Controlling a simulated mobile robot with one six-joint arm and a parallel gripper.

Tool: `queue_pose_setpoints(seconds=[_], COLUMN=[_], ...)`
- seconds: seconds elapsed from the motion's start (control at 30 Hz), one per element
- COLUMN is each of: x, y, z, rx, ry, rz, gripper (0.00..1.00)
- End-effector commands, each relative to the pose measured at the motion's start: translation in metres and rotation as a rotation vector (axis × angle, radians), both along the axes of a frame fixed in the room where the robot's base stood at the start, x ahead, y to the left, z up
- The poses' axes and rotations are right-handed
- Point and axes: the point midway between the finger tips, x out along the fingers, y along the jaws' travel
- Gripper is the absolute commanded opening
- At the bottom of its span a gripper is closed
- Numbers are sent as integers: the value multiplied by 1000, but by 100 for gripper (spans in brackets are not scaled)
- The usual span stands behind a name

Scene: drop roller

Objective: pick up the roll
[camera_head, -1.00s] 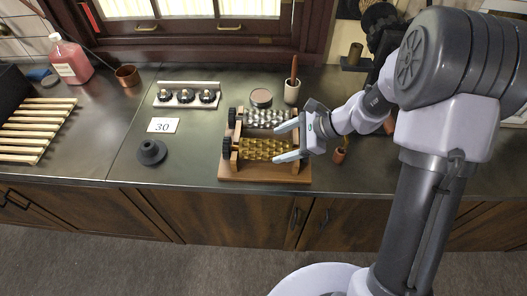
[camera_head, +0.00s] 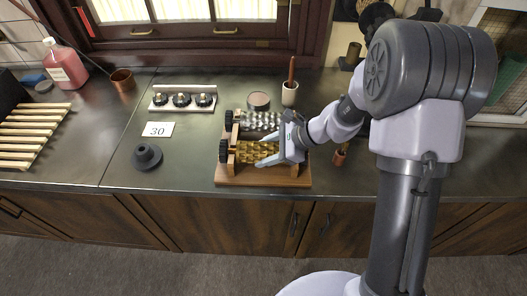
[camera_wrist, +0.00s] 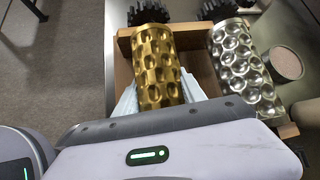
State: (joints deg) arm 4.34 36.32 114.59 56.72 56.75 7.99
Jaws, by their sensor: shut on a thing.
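A gold roll with a dimpled surface (camera_head: 243,156) lies in the front of a wooden stand (camera_head: 228,181) on the counter. In the wrist view the gold roll (camera_wrist: 157,62) lies between the pale fingers. A silver dimpled roll (camera_head: 262,120) lies behind it in the same stand; it also shows in the wrist view (camera_wrist: 241,68). My gripper (camera_head: 265,152) reaches in from the right and is shut on the gold roll, one finger on each side. The roll still appears level in its stand. The gripper hides its right end.
Black toothed wheels (camera_head: 224,150) stand at the stand's left side. A black funnel-like piece (camera_head: 147,156), a card reading 30 (camera_head: 158,129) and a row of knobs (camera_head: 182,99) lie to the left. A white cup (camera_head: 289,93) and a round tin (camera_head: 258,101) stand behind.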

Motion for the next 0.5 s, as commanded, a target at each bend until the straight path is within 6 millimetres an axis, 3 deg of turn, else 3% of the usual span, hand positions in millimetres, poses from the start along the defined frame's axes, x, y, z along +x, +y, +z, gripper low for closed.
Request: queue_pose_setpoints(seconds=[0.33,0.5], x=[1,1], y=[0,0], z=[5,40], rx=[1,1], ry=[-2,-6], rz=[0,0], gripper=[0,0])
